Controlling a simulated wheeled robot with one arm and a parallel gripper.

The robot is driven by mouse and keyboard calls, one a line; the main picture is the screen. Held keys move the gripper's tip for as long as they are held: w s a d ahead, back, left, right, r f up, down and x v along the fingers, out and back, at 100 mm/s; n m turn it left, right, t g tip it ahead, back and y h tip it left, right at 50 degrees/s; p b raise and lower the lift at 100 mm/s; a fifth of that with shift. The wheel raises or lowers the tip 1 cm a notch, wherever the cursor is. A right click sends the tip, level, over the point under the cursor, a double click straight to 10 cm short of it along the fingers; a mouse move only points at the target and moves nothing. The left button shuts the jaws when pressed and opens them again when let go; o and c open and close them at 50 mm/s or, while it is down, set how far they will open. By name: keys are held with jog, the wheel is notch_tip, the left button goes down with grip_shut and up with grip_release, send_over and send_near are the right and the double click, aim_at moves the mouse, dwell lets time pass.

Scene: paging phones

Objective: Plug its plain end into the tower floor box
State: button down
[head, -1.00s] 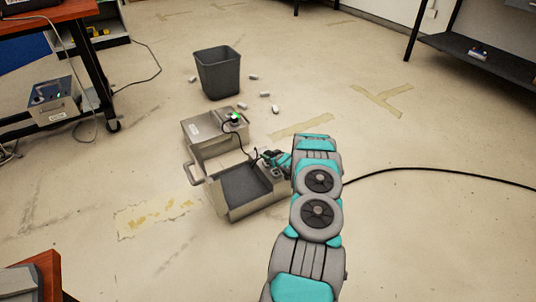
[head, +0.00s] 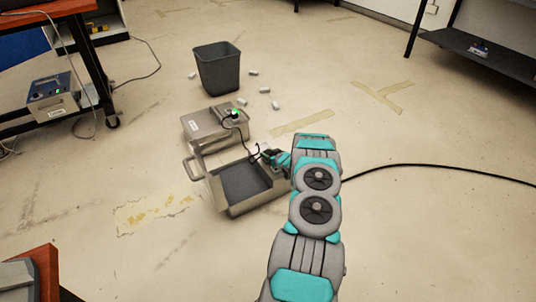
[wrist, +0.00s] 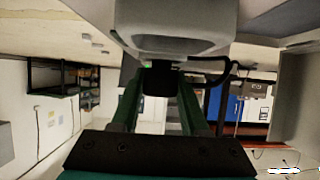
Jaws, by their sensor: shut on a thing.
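My gripper (head: 268,156) is low over the right side of an open grey metal box. In the wrist view my gripper (wrist: 158,95) is shut on a dark plug end (wrist: 157,80), close against a pale grey rounded body (wrist: 180,25). I cannot tell whether the plug touches it or is seated. A thin black cord (head: 244,137) runs from my gripper to a green-lit end (head: 235,113) on the grey box's raised rear part (head: 205,128). The box's front part is an open dark-floored tray (head: 238,210). Which part is the tower floor box is unclear.
A dark bin (head: 218,68) stands behind, with several small pale pieces on the floor. A lit device (head: 52,98) sits on the left bench's lower shelf. A black cable (head: 430,166) crosses the floor at right. Open floor lies beyond the bin.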

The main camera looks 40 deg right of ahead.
jog(key=shift+f+b, duration=0.3)
jog(key=shift+f, duration=0.2)
jog(key=c, duration=0.7)
grip_release()
jog(key=shift+c, duration=0.2)
jog(key=o, duration=0.4)
jog(key=shift+s+a+f, duration=0.1)
jog(key=shift+f, duration=0.05)
jog(key=shift+s+a, duration=0.1)
jog(key=shift+d+r+v, duration=0.1)
jog(key=shift+v, duration=1.2)
jog(key=shift+d+r+v, duration=0.15)
jog(key=shift+v, duration=1.1)
jog(key=shift+d+r+v, duration=0.1)
jog(key=shift+v, duration=1.2)
